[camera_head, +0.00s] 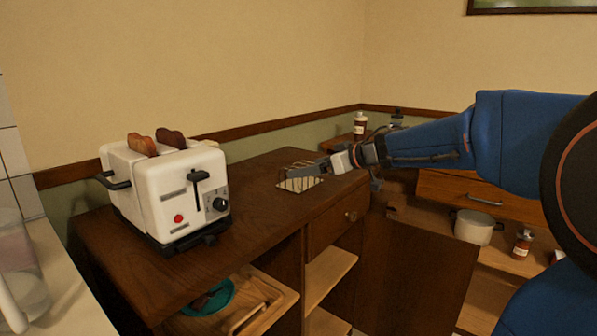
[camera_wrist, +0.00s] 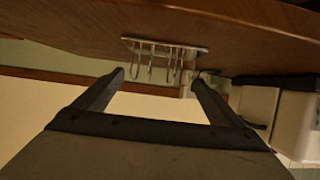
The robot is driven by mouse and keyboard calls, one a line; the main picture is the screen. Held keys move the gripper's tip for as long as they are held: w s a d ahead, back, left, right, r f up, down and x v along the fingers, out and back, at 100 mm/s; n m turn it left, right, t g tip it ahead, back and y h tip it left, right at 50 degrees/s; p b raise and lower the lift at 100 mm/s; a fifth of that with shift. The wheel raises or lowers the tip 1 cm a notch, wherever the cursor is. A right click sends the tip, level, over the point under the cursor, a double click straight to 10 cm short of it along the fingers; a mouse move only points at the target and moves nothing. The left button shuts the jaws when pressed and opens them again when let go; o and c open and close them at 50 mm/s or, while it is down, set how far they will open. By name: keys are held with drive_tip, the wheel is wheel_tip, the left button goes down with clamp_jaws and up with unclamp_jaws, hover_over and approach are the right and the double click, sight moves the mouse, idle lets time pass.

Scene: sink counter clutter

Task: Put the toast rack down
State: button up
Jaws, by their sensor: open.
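The toast rack (camera_head: 299,184) is a small metal rack with thin wire dividers. It stands on the dark brown wooden counter (camera_head: 262,212), towards its right end. In the wrist view the picture is upside down, and the rack (camera_wrist: 165,45) shows with its base on the counter (camera_wrist: 75,25) at the top. My gripper (camera_head: 327,165) is at the right side of the rack in the head view. In the wrist view my gripper (camera_wrist: 157,76) has its two fingers spread apart, with nothing held between them. The rack is beyond the fingertips.
A white toaster (camera_head: 182,195) with two toast slices (camera_head: 155,142) stands at the left of the counter. Below is an open shelf with a teal bowl (camera_head: 210,298). A bottle (camera_head: 360,125) stands behind my arm. The counter between toaster and rack is clear.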

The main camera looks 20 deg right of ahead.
drive_tip(key=shift+v, duration=2)
drive_tip(key=shift+r, duration=0.1)
drive_tip(key=shift+w+r+t, duration=0.1)
drive_tip(key=shift+r+t, duration=0.25)
drive_tip(key=shift+t, duration=0.05)
drive_tip(key=s+d+r+m+t+h, duration=0.2)
drive_tip(key=d+r+m+t+h, duration=0.2)
drive_tip(key=h, duration=0.2)
drive_tip(key=s+d+f+m+g+h, duration=0.1)
drive_tip(key=s+d+f+m+h, duration=0.15)
drive_tip(key=s, duration=0.25)
drive_tip(key=s+d+f+m+g+h, duration=0.1)
drive_tip(key=s+d+f+m+h, duration=0.15)
drive_tip(key=s+f, duration=0.2)
drive_tip(key=s+a+f+n+g+y, duration=0.1)
drive_tip(key=s+a+f+g, duration=0.3)
drive_tip(key=s+f, duration=0.5)
drive_tip(key=s+a+f+g+y, duration=0.2)
drive_tip(key=s+a+f+g, duration=0.2)
drive_tip(key=s+f, duration=0.6)
drive_tip(key=s+g, duration=0.1)
drive_tip(key=s, duration=0.3)
drive_tip(key=shift+a+f+n, duration=0.3)
drive_tip(key=shift+a+n, duration=0.05)
drive_tip(key=shift+n, duration=0.05)
